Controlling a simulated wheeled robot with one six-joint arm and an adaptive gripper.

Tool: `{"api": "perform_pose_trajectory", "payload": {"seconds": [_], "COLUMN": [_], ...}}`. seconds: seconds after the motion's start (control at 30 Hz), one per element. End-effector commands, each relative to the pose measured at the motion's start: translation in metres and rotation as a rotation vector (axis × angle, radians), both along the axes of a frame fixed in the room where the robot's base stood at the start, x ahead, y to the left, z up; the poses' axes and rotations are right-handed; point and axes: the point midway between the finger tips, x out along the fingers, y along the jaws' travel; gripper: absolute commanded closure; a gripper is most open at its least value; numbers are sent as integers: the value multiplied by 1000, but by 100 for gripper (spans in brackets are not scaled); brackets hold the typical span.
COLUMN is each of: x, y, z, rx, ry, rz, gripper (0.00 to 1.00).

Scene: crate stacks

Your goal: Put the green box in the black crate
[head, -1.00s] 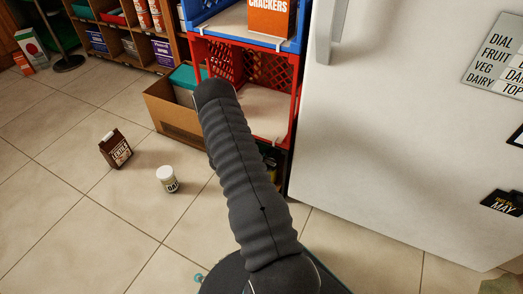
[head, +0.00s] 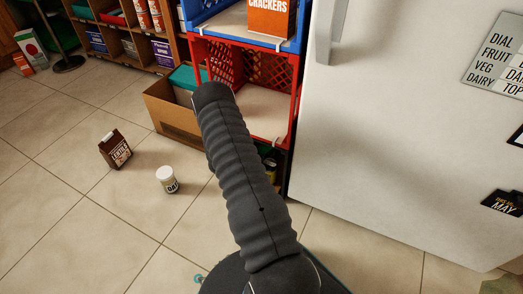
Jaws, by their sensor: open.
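My gripper is not visible; only my dark ribbed arm shows, reaching up toward the crate stack. A dark, apparently black crate (head: 284,163) is at the bottom of the stack, under the red crate. Most of it is hidden behind my arm. A bit of green and a small dark item with a yellowish label show in its opening, too small to identify. A teal-green flat-topped thing (head: 184,77) sits in an open cardboard carton left of the stack. I cannot tell whether it is the green box.
The red crate (head: 294,100) looks empty where visible. Above it, a blue crate (head: 207,24) holds an orange crackers box (head: 270,18). A white fridge (head: 400,110) stands right. A brown carton (head: 115,149) and white jar (head: 167,179) stand on the tiled floor left of my arm.

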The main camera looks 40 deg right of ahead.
Motion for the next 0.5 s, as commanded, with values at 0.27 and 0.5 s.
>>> {"api": "perform_pose_trajectory", "payload": {"seconds": [0.27, 0.5], "x": [1, 0], "y": [50, 89], "z": [19, 33], "rx": [0, 0], "ry": [0, 1], "rz": [6, 4], "gripper": [30, 30]}}
